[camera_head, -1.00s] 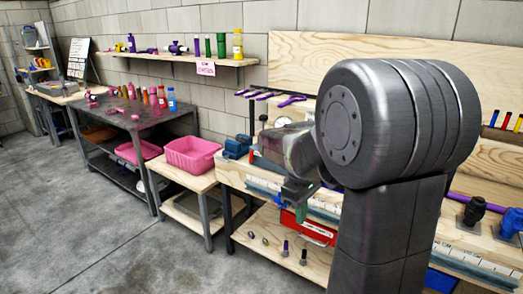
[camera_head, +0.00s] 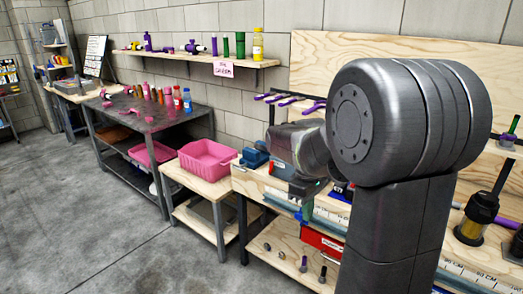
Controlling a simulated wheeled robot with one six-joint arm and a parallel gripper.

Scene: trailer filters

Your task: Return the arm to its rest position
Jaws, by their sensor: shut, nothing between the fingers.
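My arm fills the right middle of the view, with a large dark grey rounded joint on an upright link. From it the forearm reaches left and away to my gripper (camera_head: 305,190), small and dark, tilted down over the front edge of the wooden workbench (camera_head: 262,186). The gripper is shut and nothing shows in it. Its fingertips are hard to make out against the bench, and part of the wrist is hidden behind the large joint.
A pink bin (camera_head: 208,160) stands on a low wooden table left of the workbench. A dark metal table (camera_head: 150,115) holds several bottles. A wall shelf (camera_head: 195,58) runs above. A black and yellow filter (camera_head: 477,220) stands at the right. The grey floor at left is clear.

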